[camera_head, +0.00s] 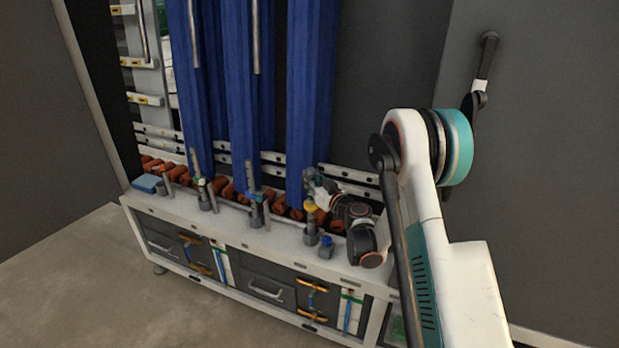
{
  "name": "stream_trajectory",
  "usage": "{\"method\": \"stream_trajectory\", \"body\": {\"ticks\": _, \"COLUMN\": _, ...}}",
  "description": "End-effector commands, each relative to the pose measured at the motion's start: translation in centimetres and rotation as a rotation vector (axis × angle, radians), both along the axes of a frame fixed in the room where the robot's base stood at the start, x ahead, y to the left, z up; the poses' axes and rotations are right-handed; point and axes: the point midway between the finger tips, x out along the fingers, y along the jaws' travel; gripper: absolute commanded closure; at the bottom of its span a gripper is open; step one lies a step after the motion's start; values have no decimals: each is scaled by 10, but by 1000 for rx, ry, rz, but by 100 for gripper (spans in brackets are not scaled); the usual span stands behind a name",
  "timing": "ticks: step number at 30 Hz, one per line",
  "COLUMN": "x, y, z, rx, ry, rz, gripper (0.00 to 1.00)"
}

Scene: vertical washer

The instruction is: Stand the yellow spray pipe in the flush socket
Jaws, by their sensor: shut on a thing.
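My gripper (311,181) is small in the head view, in front of the right-hand blue curtain. It is shut on the yellow spray pipe, whose yellow collar (310,206) shows just below the fingers.
A blue-topped piece (326,242) is right of the socket. Orange rollers (228,189) and blue curtains (250,90) lie behind the ledge.

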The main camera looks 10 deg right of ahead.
Motion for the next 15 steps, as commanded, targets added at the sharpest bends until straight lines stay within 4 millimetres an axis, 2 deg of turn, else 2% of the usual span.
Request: {"method": "stream_trajectory", "body": {"ticks": 15, "x": 0, "y": 0, "z": -12, "rx": 0, "ry": 0, "rz": 0, "gripper": 100}}
